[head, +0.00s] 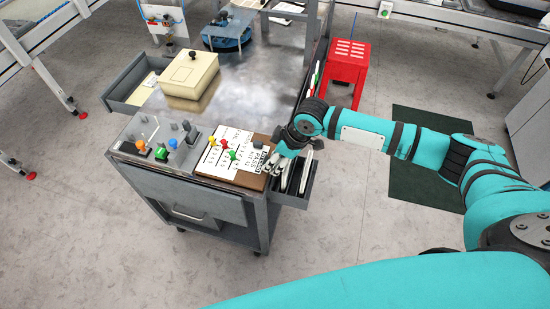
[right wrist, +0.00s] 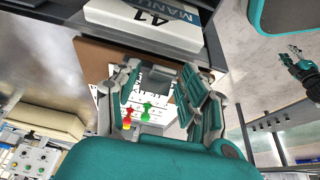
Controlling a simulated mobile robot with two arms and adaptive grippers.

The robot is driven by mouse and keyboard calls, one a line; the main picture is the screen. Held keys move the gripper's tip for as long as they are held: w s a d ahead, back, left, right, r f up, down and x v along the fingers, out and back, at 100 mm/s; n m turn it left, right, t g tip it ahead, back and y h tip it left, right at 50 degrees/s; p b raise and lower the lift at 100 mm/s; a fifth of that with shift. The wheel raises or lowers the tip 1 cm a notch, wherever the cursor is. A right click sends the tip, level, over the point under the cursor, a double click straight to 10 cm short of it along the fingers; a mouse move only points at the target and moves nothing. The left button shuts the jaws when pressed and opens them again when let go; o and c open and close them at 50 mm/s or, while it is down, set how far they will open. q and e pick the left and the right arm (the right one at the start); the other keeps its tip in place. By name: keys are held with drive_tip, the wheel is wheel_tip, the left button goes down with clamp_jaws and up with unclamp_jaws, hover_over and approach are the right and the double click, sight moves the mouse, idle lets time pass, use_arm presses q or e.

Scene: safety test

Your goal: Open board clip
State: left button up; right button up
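A brown clipboard (head: 263,182) with printed white paper lies on the near right corner of the metal cart. Its grey clip (right wrist: 157,73) is at the board's edge in the right wrist view. My right gripper (head: 279,158) is at the board's right edge in the head view. In the right wrist view its fingers (right wrist: 165,92) are spread, with the clip showing between them. I cannot tell whether they touch it. My left gripper is outside the head view; what looks like it (right wrist: 303,66) shows small at the right of the right wrist view.
Red, yellow and green pins (head: 224,144) stand on the paper. Left of the board are coloured buttons (head: 161,153) and small grey switch parts. A beige box (head: 189,74) stands farther back. A side holder with binders (head: 304,178) and a red stool (head: 346,62) are to the right.

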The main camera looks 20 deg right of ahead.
drive_tip(key=shift+r, duration=0.1)
clamp_jaws()
drive_tip(key=shift+w+a+r+g+h+p, duration=0.15)
drive_tip(key=shift+r+g+h+p, duration=0.2)
drive_tip(key=shift+p, duration=0.9)
drive_tip(key=shift+w+f+h, duration=0.1)
drive_tip(key=shift+f+h, duration=0.1)
drive_tip(key=shift+h, duration=0.15)
drive_tip(key=shift+o, duration=0.5)
unclamp_jaws()
drive_tip(key=shift+o, duration=0.3)
drive_tip(key=shift+f, duration=0.1)
drive_tip(key=v, duration=1.2)
drive_tip(key=shift+w, duration=0.1)
